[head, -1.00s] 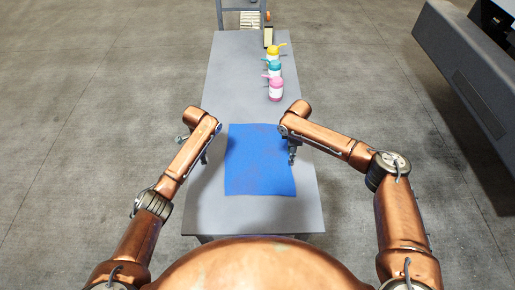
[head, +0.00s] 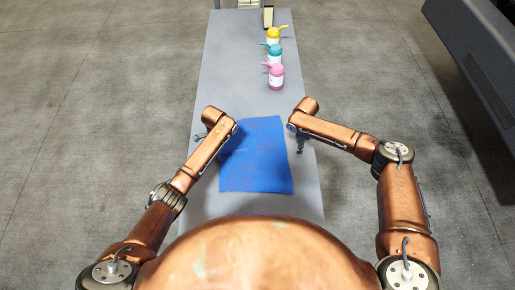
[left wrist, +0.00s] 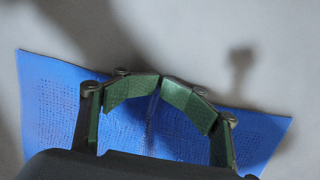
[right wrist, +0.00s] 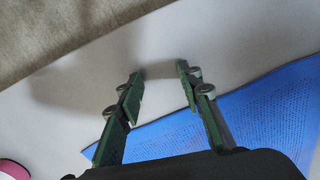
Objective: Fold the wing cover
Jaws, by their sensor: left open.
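The wing cover, a blue cloth (head: 255,160), lies flat on the grey table in the head view. My left gripper (head: 201,138) is at its left side, with my wrist hiding part of its far left corner. My right gripper (head: 300,145) is just beyond the cloth's right edge. In the right wrist view its fingers (right wrist: 158,75) are apart and empty, beside the cloth (right wrist: 265,110).
The long grey table (head: 225,75) is clear at the far left. A pink bottle (head: 276,77), a teal bottle (head: 275,54) and a yellow bottle (head: 274,36) stand in a row beyond the cloth. A dark machine (head: 480,60) stands at the right.

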